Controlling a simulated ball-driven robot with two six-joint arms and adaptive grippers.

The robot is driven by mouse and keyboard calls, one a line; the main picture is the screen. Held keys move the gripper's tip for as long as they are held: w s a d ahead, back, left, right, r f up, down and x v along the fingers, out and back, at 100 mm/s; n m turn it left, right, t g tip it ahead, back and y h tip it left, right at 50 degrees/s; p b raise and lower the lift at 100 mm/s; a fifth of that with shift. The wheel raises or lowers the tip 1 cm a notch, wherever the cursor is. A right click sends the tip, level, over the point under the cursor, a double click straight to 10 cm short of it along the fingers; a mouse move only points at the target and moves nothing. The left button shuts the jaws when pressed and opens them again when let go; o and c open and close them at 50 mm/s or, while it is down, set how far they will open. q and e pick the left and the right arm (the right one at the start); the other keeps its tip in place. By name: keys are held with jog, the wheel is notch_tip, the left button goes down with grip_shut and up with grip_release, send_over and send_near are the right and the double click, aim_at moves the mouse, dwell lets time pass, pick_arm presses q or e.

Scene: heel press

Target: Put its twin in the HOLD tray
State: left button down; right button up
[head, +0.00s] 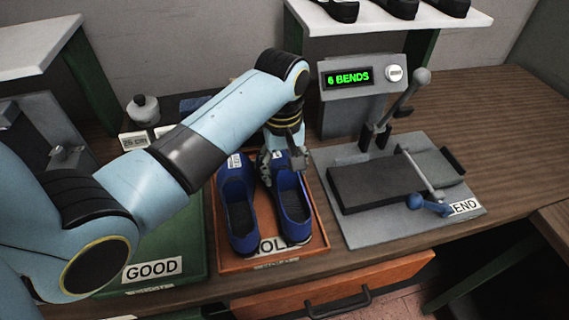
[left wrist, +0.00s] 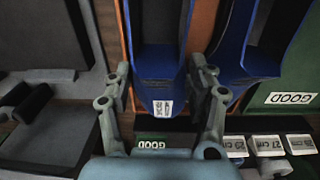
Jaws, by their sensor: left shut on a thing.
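Two blue shoes are side by side at the orange HOLD tray (head: 222,266), toes away from me. The left shoe (head: 240,224) lies in the tray. My left gripper (head: 284,164) is shut on the toe end of the right shoe (head: 294,212), which is in or just above the tray; I cannot tell whether it touches the bottom. In the left wrist view the fingers (left wrist: 160,84) stand on both sides of this shoe's labelled end (left wrist: 158,72), with the other shoe (left wrist: 236,55) beside it. My right gripper is not in view.
The green GOOD tray (head: 180,284) is left of the HOLD tray. A bending press (head: 400,185) stands at right, its display (head: 348,78) reading 6 BENDS. Black shoes (head: 400,8) sit on a white shelf.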

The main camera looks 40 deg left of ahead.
pick_arm(q)
jog(key=shift+f, duration=0.4)
dwell(0.4)
jog(key=shift+c, duration=1.8)
grip_release()
notch_tip(320, 180, up, 12)
jog(key=shift+s, duration=0.1)
